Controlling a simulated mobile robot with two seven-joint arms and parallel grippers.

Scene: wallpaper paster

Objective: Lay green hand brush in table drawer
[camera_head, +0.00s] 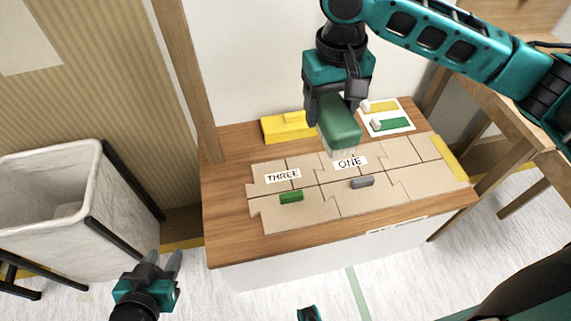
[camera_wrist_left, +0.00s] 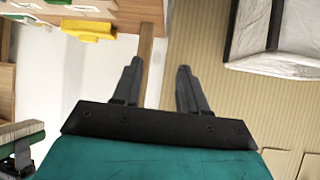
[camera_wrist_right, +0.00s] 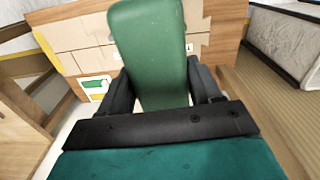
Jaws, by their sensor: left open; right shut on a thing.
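The green hand brush (camera_head: 341,133) is in my right gripper (camera_head: 338,106), held above the back middle of the wooden table (camera_head: 228,218), pale bristles down. In the right wrist view the brush's green body (camera_wrist_right: 150,50) stands between the two fingers. My right gripper is shut on it. My left gripper (camera_head: 162,268) is open and empty, low at the left, in front of the table and apart from it. Its spread fingers show in the left wrist view (camera_wrist_left: 157,88). The white table front (camera_head: 310,265) bears a small label. I cannot make out an open drawer.
Cardboard pieces (camera_head: 335,205) labelled THREE and ONE cover much of the tabletop, with a small green block (camera_head: 291,197) and a grey block (camera_head: 362,182) on them. A yellow object (camera_head: 285,128) sits behind. A white bin (camera_head: 50,215) stands left; floor between is partly clear.

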